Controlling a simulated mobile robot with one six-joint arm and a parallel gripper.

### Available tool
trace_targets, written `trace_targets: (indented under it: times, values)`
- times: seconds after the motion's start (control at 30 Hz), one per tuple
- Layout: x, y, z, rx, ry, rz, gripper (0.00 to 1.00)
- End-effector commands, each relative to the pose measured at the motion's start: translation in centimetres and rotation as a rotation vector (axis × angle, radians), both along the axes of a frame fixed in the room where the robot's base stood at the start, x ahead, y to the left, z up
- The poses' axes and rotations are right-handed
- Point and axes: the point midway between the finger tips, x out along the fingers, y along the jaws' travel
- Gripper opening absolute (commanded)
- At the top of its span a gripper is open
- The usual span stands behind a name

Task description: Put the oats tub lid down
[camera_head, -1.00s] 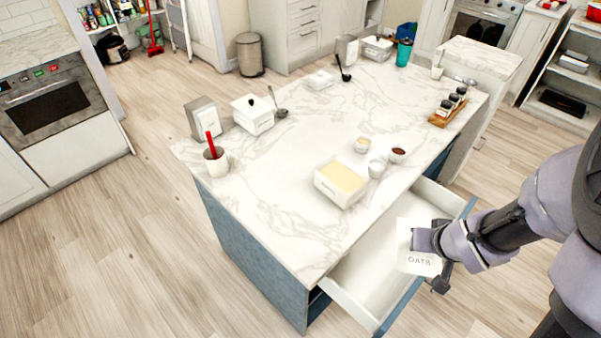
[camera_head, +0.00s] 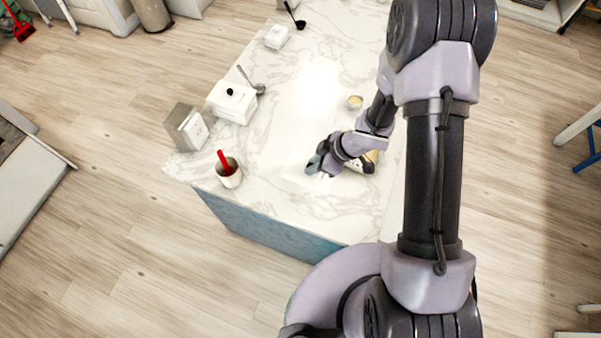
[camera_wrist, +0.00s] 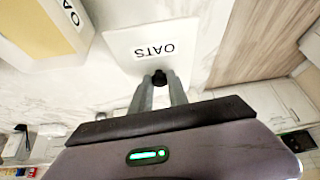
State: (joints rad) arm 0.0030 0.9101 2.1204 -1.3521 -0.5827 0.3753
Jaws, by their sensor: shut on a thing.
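The oats tub lid (camera_wrist: 188,62) is a white, flat, square plate marked OATS with a dark knob, seen in the wrist view. My gripper (camera_wrist: 160,84) is shut on the knob. In the head view the pale lid (camera_head: 298,174) is hard to tell from the marble, below my gripper (camera_head: 318,168) over the island counter. I cannot tell whether the lid touches the counter. The open oats tub (camera_wrist: 70,58) with yellowish contents stands beside the lid, apart from it. In the head view my arm mostly hides this tub (camera_head: 373,156).
On the marble counter (camera_head: 277,145), a white cup with a red utensil (camera_head: 229,175), a grey-and-white box (camera_head: 187,128) and a lidded white container (camera_head: 232,104) stand to the left. A small bowl (camera_head: 355,102) is behind my gripper. Bare marble lies between them.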

Motion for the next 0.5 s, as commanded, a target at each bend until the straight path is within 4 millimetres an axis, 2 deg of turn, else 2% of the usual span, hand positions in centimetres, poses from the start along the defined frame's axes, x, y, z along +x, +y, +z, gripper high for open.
trace_targets:
  times: [0.03,0.1,0.27,0.4,0.5]
  values:
    - [-0.1,0.0,-2.2,0.0,0.004,0.0,0.0]
    - [-0.1,0.0,-3.7,0.0,0.003,-0.001,0.0]
    - [0.0,0.0,-5.8,0.0,0.001,-0.003,0.0]
    - [-0.1,0.0,-8.4,0.0,0.003,-0.002,0.0]
    - [0.0,0.0,-8.3,0.0,-0.001,-0.003,0.0]
